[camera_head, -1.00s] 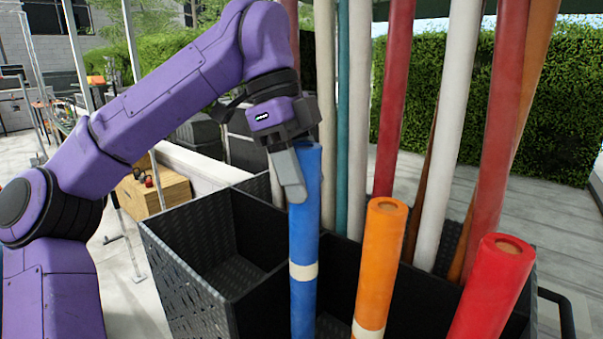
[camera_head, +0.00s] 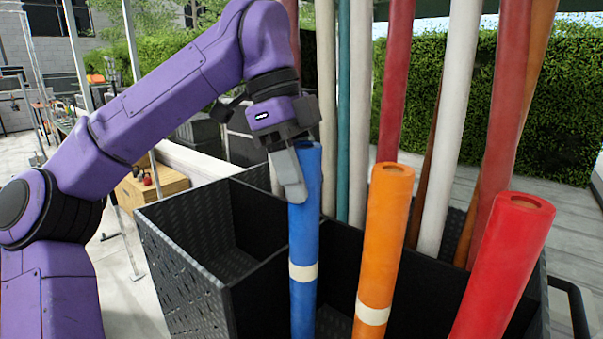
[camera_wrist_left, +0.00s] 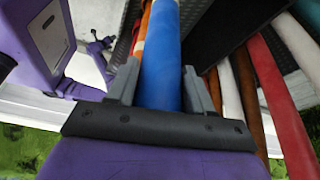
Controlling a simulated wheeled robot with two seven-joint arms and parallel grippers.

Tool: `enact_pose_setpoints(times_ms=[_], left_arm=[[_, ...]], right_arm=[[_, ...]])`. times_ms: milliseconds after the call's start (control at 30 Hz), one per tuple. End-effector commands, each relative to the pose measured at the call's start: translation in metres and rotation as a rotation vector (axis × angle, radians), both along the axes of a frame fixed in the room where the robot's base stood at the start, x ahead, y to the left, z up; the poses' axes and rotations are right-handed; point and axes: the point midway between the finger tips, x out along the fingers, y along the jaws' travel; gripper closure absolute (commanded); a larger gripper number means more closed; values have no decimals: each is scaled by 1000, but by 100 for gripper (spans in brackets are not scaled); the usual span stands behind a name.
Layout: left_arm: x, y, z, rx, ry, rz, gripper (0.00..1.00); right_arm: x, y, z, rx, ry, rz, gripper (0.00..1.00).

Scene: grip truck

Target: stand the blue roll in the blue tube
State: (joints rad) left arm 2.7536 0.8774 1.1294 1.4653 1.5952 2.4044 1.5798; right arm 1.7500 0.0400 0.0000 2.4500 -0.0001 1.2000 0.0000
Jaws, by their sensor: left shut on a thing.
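The blue roll (camera_head: 303,240) stands nearly upright at the black crate, with a cream band partway down. My left gripper (camera_head: 290,172) is shut on the blue roll near its top end. In the left wrist view the blue roll (camera_wrist_left: 162,70) runs between the two fingers of my left gripper (camera_wrist_left: 160,85). The roll's lower end is out of sight in the head view. I cannot pick out a blue tube apart from the roll. My right gripper is not in view.
The black crate (camera_head: 185,262) has compartments, and its left one looks empty. An orange roll (camera_head: 383,235) and a red roll (camera_head: 500,265) stand right of the blue roll. Several tall white, red, teal and brown rolls, among them a white one (camera_head: 450,120), stand behind.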

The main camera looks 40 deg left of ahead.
Motion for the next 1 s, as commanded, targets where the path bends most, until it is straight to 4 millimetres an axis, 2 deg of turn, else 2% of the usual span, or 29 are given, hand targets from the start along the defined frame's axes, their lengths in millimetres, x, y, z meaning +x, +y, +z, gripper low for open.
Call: enact_pose_setpoints(times_ms=[1000], left_arm=[[0,0,-6,0,0,-1,100]], right_arm=[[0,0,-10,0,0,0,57]])
